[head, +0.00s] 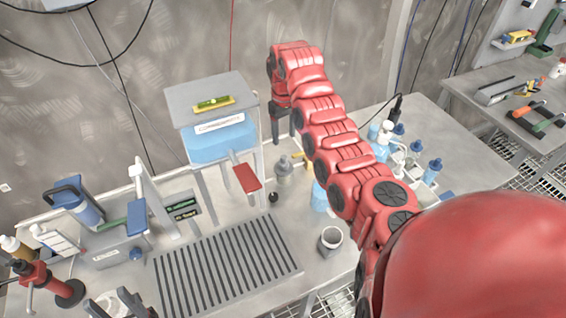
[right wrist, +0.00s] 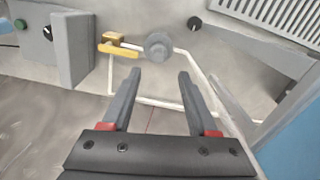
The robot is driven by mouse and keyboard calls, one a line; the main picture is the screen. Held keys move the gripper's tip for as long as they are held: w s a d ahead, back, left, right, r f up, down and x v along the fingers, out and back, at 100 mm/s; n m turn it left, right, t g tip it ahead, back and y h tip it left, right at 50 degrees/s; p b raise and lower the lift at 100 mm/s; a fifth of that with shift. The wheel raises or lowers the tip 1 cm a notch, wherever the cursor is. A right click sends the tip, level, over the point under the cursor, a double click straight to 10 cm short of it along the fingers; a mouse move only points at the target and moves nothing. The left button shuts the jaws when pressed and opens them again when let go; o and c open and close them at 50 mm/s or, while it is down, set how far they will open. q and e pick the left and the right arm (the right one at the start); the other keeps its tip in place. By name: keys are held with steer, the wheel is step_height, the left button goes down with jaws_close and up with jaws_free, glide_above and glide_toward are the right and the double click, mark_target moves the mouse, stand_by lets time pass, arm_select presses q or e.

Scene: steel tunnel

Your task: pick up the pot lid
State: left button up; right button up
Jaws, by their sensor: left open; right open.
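A small grey round pot (head: 284,175) stands on the bench right of the dispenser. The grey piece on its top, which looks like the pot lid (head: 284,159), has a round shape in the right wrist view (right wrist: 159,46). My right gripper (head: 284,130) points down behind and above it. In the right wrist view my right gripper (right wrist: 156,76) is open and empty, with the lid just beyond its fingertips, apart from them. My left gripper (head: 114,296) shows its dark fingertips at the bottom left edge, open, far from the lid.
A yellow-handled piece (right wrist: 119,48) lies close beside the pot. The blue dispenser (head: 215,140) stands to its left, with a red lever (head: 246,178). A black knob (head: 273,197), a grey cup (head: 331,238) and a slotted grate (head: 225,265) are nearer. Several blue-capped bottles (head: 398,130) stand right.

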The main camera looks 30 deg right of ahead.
mark_target(284, 157)
step_height(284, 157, down, 6)
steer(key=shift+f+p, duration=0.25)
steer(key=shift+p, duration=0.8)
steer(key=shift+w+f+p, duration=0.15)
steer(key=shift+f+p, duration=0.4)
steer(key=shift+f, duration=0.05)
steer(key=shift+d+f, duration=0.1)
steer(key=shift+f, duration=0.7)
step_height(284, 157, down, 2)
steer(key=shift+f, duration=0.1)
steer(key=shift+w+f, duration=0.15)
steer(key=shift+f, duration=0.05)
jaws_close()
